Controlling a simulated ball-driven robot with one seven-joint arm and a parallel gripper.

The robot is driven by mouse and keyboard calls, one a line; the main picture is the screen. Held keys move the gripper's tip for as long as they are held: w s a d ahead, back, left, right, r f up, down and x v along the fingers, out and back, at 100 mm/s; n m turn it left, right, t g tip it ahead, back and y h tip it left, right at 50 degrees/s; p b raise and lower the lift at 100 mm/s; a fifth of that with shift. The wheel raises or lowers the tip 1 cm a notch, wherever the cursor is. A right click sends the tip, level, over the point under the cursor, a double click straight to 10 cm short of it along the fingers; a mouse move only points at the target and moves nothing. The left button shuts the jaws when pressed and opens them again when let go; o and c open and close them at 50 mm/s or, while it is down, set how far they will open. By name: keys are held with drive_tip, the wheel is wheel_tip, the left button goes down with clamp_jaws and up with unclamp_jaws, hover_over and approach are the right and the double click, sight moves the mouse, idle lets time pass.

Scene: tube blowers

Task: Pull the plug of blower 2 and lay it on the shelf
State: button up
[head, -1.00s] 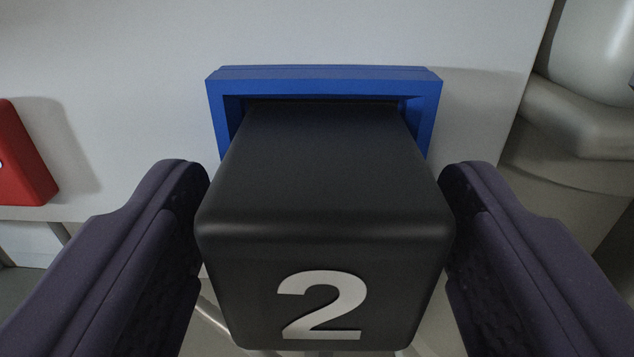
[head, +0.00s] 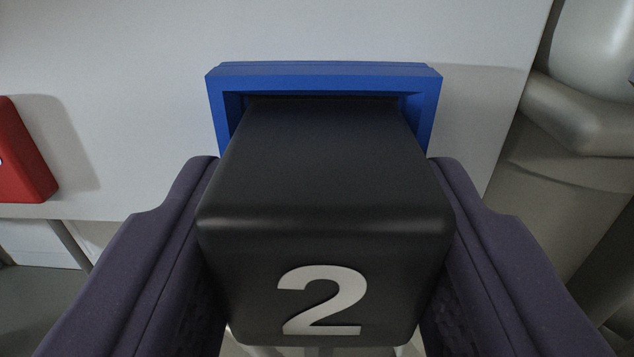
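The plug of blower 2 (head: 325,180) is a black block with rounded edges and a white number 2 on its front face. It sits in the middle of the head view, with its far end inside a blue rectangular frame (head: 322,75) on a pale wall. My gripper (head: 322,165) has one dark purple finger on each side of the plug. Both fingers lie against its sides, shut on it. The plug hides parts of the fingers' inner faces. The shelf cannot be made out.
A red block (head: 22,150) is on the pale panel (head: 110,60) at the left edge. A large grey rounded body (head: 580,110) stands at the right, beyond the panel's edge. Thin legs or rods show below the panel.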

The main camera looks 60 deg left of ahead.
sight(326, 303)
drive_tip(key=shift+f, duration=0.1)
drive_tip(key=shift+b+v, duration=0.45)
drive_tip(key=shift+v, duration=2.75)
drive_tip(key=shift+d, duration=0.1)
drive_tip(key=b+v, duration=0.5)
drive_tip(key=v, duration=1)
drive_tip(key=shift+s+d, duration=0.2)
drive_tip(key=shift+d, duration=0.1)
